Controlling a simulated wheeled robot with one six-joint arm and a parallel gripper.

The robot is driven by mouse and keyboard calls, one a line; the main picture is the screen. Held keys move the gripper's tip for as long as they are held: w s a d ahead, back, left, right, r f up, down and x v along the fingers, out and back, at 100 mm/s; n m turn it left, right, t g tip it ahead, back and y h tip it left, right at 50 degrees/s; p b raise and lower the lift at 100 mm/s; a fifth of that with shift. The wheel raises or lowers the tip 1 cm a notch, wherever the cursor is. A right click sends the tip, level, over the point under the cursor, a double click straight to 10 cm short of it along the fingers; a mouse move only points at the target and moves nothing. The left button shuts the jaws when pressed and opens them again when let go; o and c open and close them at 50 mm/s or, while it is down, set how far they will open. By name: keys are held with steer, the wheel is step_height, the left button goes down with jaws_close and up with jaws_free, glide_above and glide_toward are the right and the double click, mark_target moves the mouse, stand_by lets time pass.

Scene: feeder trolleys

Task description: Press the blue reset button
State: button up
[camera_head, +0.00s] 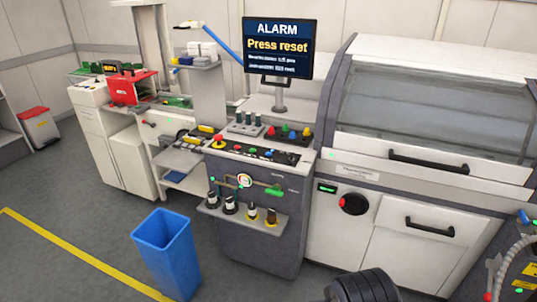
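A small blue button (268,154) sits on the sloped top of the grey control console (262,215), in the middle of the view. It lies in a row with a red mushroom button (218,141) at the left end and small green and red buttons between. Dark controls are to its right. A monitor (281,47) above the console reads "ALARM" and "Press reset". My gripper is not in view. Whether the blue button is pressed is too small to tell.
A shelf (252,222) with several dark knobbed items juts from the console front. A blue bin (166,253) stands on the floor at front left. A white machine (410,215) adjoins the console at right. A black ribbed object (365,287) is at the bottom edge.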

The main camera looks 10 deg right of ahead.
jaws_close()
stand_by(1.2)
